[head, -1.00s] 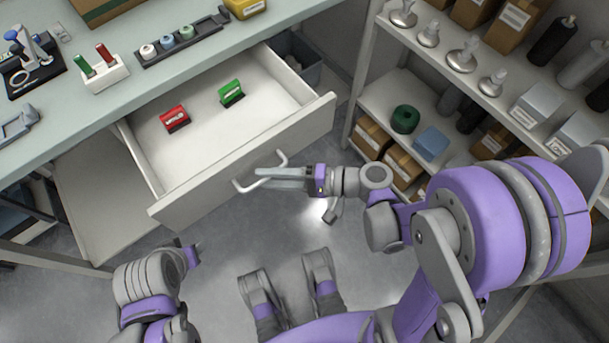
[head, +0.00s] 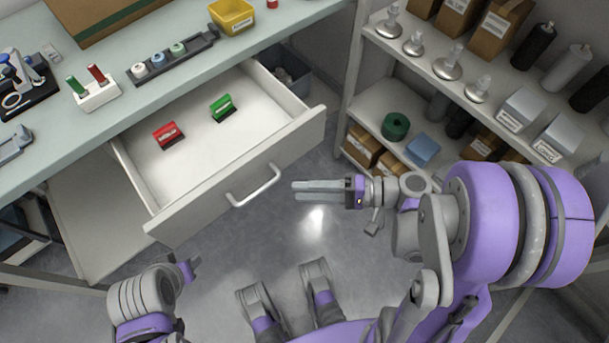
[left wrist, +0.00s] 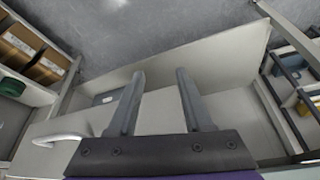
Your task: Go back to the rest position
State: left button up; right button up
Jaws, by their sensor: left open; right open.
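My right gripper (head: 318,190) is open and empty in the head view. It is apart from the drawer handle (head: 253,185), to its right. The drawer (head: 215,195) is pulled out from under the workbench, with a red item (head: 168,134) and a green item (head: 222,108) inside. My left gripper (head: 192,267) is at the lower left of the head view, clear of the drawer. In the left wrist view its two fingers (left wrist: 158,85) are spread with nothing between them. The drawer handle also shows there (left wrist: 57,140).
The bench top (head: 110,125) holds a rack of spools (head: 175,58), a white block with red and green sticks (head: 95,95) and a yellow bin (head: 232,15). A shelf unit (head: 440,75) with boxes and bottles stands at the right.

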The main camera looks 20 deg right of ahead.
jog(key=s+f+n+g+h, duration=0.35)
jog(key=f+h, duration=0.35)
jog(key=h, duration=0.3)
pick_arm(q)
notch_tip(320, 180, up, 20)
jog(key=w+p, duration=0.1)
jog(key=p, duration=1.6)
jog(key=shift+w+t+p, duration=0.3)
jog(key=shift+w+t, duration=0.1)
pick_arm(e)
jog(key=d+r+n+t+h, duration=0.1)
jog(key=d+r+h, duration=0.1)
jog(key=r, duration=0.9)
jog(key=w+d+r+n+h, duration=0.1)
jog(key=d+r+n+h, duration=0.1)
jog(key=r, duration=0.9)
jog(key=shift+d+r+t+h, duration=0.25)
jog(key=shift+d+t+h, duration=0.15)
jog(key=shift+d, duration=0.3)
